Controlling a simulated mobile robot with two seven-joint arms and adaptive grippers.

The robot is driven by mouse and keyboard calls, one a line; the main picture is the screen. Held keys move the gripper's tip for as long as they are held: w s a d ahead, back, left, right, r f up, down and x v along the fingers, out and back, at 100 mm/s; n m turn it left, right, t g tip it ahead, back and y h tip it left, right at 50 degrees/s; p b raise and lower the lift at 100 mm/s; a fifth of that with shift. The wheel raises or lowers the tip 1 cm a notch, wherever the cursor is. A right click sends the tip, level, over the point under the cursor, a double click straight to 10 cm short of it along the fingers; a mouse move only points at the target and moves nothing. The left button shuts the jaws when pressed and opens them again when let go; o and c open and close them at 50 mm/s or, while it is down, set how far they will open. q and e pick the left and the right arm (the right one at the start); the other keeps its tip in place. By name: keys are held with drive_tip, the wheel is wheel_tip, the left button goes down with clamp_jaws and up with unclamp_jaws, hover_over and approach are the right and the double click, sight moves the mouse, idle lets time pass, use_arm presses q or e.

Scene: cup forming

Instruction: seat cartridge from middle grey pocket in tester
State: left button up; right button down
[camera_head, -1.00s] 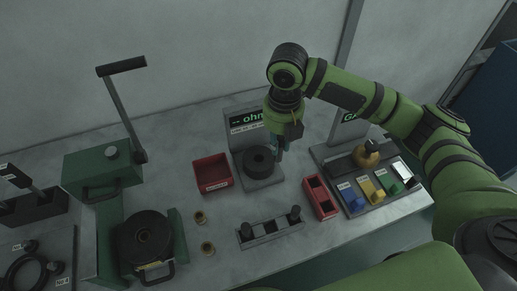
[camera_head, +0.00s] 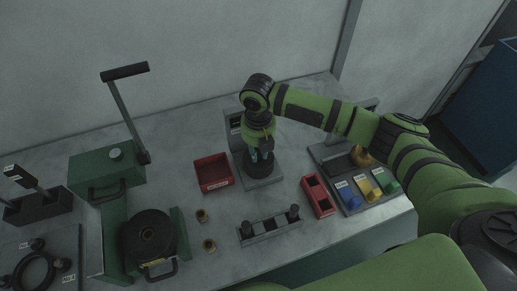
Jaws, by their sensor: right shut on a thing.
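The tester (camera_head: 275,180) has a grey base with a black round socket (camera_head: 246,169) and an upright panel behind, mostly hidden by my arm. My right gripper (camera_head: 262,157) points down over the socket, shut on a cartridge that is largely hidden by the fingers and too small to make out. Whether it touches the socket I cannot tell. The grey pocket rack (camera_head: 270,237) stands in front, with a dark cartridge (camera_head: 247,229) in its left pocket and another (camera_head: 293,213) in its right pocket. Its middle pocket looks empty. My left gripper is not in view.
A red bin (camera_head: 213,172) stands left of the tester, and a red two-part box (camera_head: 318,196) to its right. A green press (camera_head: 106,172) with a raised lever is at the left. A tray of coloured blocks (camera_head: 352,200) is at the right.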

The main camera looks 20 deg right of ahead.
drive_tip(key=shift+f, duration=0.1)
drive_tip(key=c, duration=1.1)
unclamp_jaws()
drive_tip(key=shift+c, duration=0.2)
wheel_tip(320, 180, up, 11)
drive_tip(key=shift+b, duration=1.25)
drive_tip(key=shift+r, duration=0.7)
drive_tip(key=shift+s+f, duration=0.1)
